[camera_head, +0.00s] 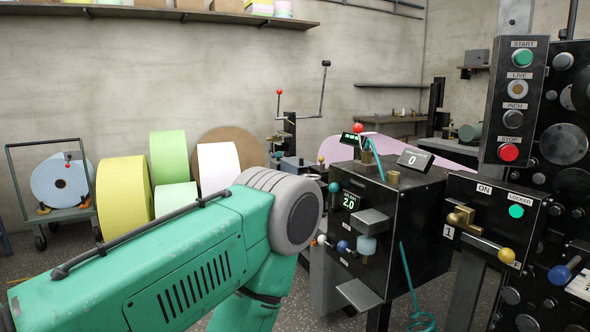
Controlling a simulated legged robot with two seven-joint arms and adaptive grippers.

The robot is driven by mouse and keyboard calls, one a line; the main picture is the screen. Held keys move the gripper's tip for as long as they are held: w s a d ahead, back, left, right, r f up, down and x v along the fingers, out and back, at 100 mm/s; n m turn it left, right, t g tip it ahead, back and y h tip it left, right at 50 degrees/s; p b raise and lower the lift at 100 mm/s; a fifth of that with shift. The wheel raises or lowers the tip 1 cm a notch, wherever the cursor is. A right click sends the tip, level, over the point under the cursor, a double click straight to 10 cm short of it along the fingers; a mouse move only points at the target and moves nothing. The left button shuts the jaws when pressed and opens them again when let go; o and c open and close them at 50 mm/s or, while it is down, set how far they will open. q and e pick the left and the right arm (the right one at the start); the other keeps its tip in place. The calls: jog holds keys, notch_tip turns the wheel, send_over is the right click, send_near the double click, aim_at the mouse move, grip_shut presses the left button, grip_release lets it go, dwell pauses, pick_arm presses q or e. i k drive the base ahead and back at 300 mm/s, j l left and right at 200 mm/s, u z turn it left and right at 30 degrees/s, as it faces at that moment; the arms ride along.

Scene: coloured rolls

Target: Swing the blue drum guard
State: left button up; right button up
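I cannot pick out a blue drum guard for certain. A blue-knobbed handle (564,273) sticks out from the dark machine at the right edge. On the black machine box in the middle, a small light-blue cylinder (367,245) sits under a grey block, with a dark-blue knob (342,246) to its left. My green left arm (200,255) comes in from the left and bends down at a grey joint (297,212), in front of the box's left side. Its gripper is out of the frame. My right arm and gripper do not show.
A control post (514,100) with START and STOP buttons stands at right, above a yellow-knobbed lever (506,255). Yellow, green and white rolls (123,195) stand at left, beside a cart (58,214) holding a pale-blue roll. A teal hose (410,270) hangs in front of the box.

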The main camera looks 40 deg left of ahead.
aim_at(291, 165)
jog(key=u, duration=1.1)
jog(key=i+j+u, duration=0.2)
jog(key=i, duration=0.15)
jog(key=i+u, duration=0.15)
jog(key=i, duration=0.2)
jog(key=i+j+u, duration=0.1)
jog(key=i, duration=0.9)
jog(key=i+j, duration=0.2)
jog(key=i, duration=0.85)
jog(key=j+u, duration=0.05)
